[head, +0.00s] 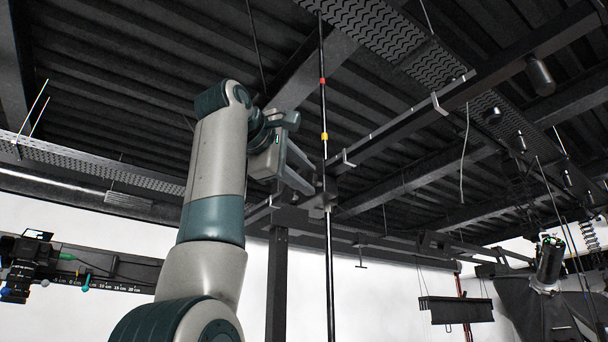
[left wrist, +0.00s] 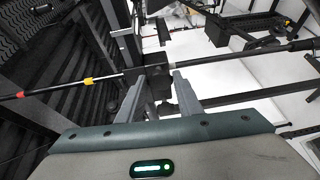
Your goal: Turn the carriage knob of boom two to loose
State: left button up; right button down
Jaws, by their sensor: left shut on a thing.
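My left gripper (head: 314,181) reaches up from the left to a dark carriage block (head: 318,198) on a boom beam (head: 400,128). A slim vertical pole (head: 329,260) with red and yellow bands passes through the carriage. In the left wrist view my left gripper (left wrist: 160,84) has its two grey fingers on either side of the black carriage block (left wrist: 158,72). The fingers are closed on a small dark part there, which I take for the carriage knob. The knob is mostly hidden, and its setting cannot be read. My right gripper is not in view.
A perforated tray (head: 380,30) and dark ceiling beams run overhead. A rail with a centimetre scale (head: 120,270) is at the lower left. A black hanging box (head: 455,309) and a black device with green lights (head: 549,262) are at the right.

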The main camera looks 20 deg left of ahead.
pick_arm(q)
jog(key=o, duration=1)
jog(key=shift+o, duration=0.2)
jog(key=shift+s+a+f+b, duration=0.1)
jog(key=shift+s+a+b, duration=0.05)
jog(key=shift+s+b, duration=0.2)
jog(key=b+v, duration=0.6)
jog(key=v, duration=1)
jog(key=shift+s, duration=0.3)
